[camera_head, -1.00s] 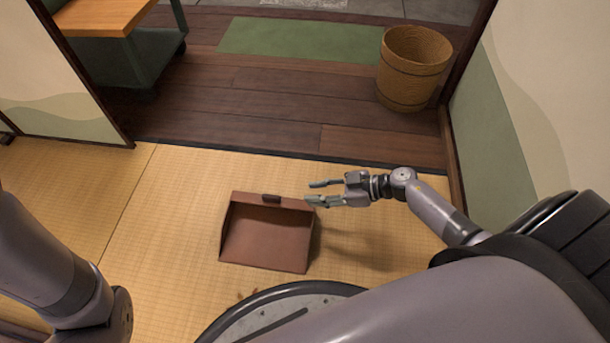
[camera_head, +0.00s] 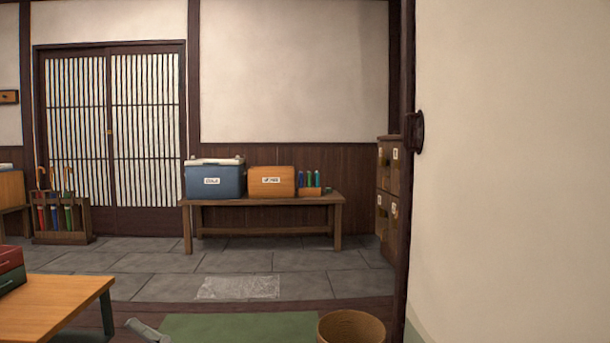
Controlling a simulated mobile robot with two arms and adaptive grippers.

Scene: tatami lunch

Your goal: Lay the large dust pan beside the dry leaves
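The large dust pan and the dry leaves are not in the head view now; the camera looks out over the far part of the room. A small grey piece (camera_head: 148,331) pokes in at the bottom edge, left of the green mat. It may be the tip of my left gripper, but too little shows to tell whether it is open or shut. My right gripper is out of view.
A wooden basket (camera_head: 351,328) stands by the green mat (camera_head: 240,327). A wooden table (camera_head: 50,310) is at lower left. Beyond the grey stone floor (camera_head: 150,287), a bench (camera_head: 262,200) carries a blue cooler (camera_head: 215,181) and wooden box (camera_head: 271,181). A pale wall (camera_head: 510,150) closes the right.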

